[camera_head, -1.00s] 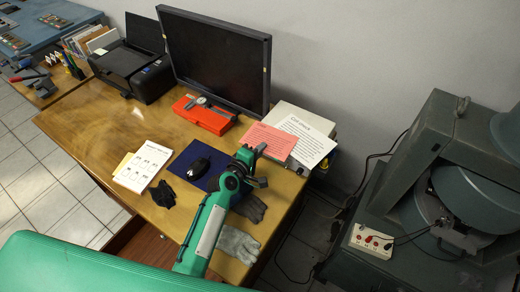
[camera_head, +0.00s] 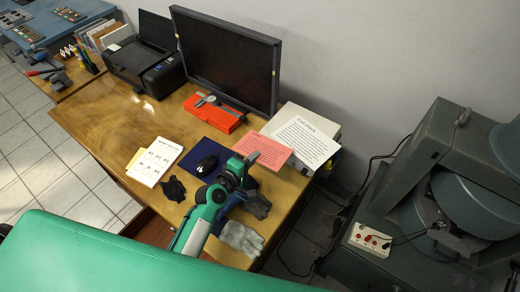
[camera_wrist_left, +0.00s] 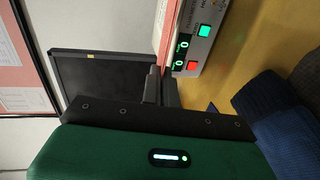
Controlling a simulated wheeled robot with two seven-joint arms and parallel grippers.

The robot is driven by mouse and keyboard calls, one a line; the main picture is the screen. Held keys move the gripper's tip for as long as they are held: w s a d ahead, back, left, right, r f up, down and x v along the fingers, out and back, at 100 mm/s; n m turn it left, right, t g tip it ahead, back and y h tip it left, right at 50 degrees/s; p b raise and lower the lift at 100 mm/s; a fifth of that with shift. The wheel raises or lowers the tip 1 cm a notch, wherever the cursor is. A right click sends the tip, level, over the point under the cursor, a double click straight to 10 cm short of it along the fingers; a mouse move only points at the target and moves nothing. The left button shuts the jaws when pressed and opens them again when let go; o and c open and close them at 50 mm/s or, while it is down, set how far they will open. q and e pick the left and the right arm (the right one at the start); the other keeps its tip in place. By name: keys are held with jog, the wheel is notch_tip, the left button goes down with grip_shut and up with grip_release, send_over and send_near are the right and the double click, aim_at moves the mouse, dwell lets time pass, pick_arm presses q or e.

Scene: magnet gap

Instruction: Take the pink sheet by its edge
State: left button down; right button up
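In the left wrist view the two dark fingers (camera_wrist_left: 161,88) stand close together. The pink sheet shows there edge-on as a thin strip (camera_wrist_left: 167,35) that ends at the fingertips. I cannot tell whether the fingers press on it. My right gripper is not in view.
A monitor (camera_head: 226,62) and a red case (camera_head: 214,113) with a caliper stand behind. A mouse (camera_head: 206,166) on a blue mat and grey gloves (camera_head: 241,237) lie near my left arm. The white box (camera_wrist_left: 197,32) has green and red buttons.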

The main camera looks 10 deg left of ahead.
pick_arm(q)
jog(key=r+p+v, duration=0.1)
jog(key=v, duration=0.5)
jog(key=shift+p, duration=0.3)
jog(key=shift+s+r, duration=0.1)
jog(key=shift+s, duration=0.05)
